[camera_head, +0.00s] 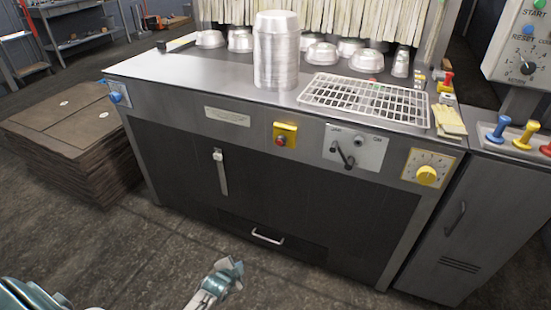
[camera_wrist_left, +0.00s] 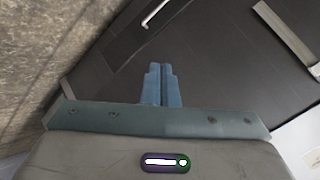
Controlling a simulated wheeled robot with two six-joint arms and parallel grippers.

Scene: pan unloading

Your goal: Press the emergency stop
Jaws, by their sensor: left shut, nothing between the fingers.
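The emergency stop (camera_head: 281,141) is a red button on a yellow plate, on the front panel of the grey metal machine (camera_head: 150,73). My left gripper (camera_head: 234,266) is low in front of the machine, below and left of the button and well apart from it. In the left wrist view its blue fingers (camera_wrist_left: 161,84) are together with nothing between them. The button does not show in the left wrist view. My right gripper is in neither view.
A switch panel (camera_head: 355,149) and a yellow dial (camera_head: 427,175) sit right of the button. A stack of metal pans (camera_head: 276,50) and a wire rack (camera_head: 365,101) stand on top. A drawer handle (camera_head: 267,236) is low on the front. Brown stacked sheets (camera_head: 75,130) lie left.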

